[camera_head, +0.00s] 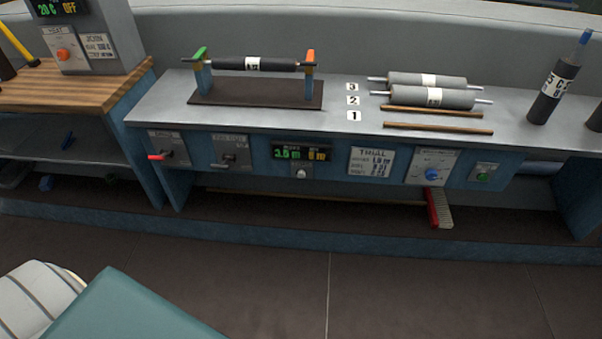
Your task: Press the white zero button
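The small white button (301,173) sits on the blue front panel of the metal bench, just below a dark display (302,153). The display has green digits on the left and orange ones on the right. The button's lettering is too small to read. Nothing covers the button. Neither of my grippers is in view.
A red-handled lever (160,156), a second lever (228,158), a blue knob (432,174) and a green button (482,177) share the panel. A dark roller (257,64) rests on a stand above. The floor (375,290) before the bench is clear.

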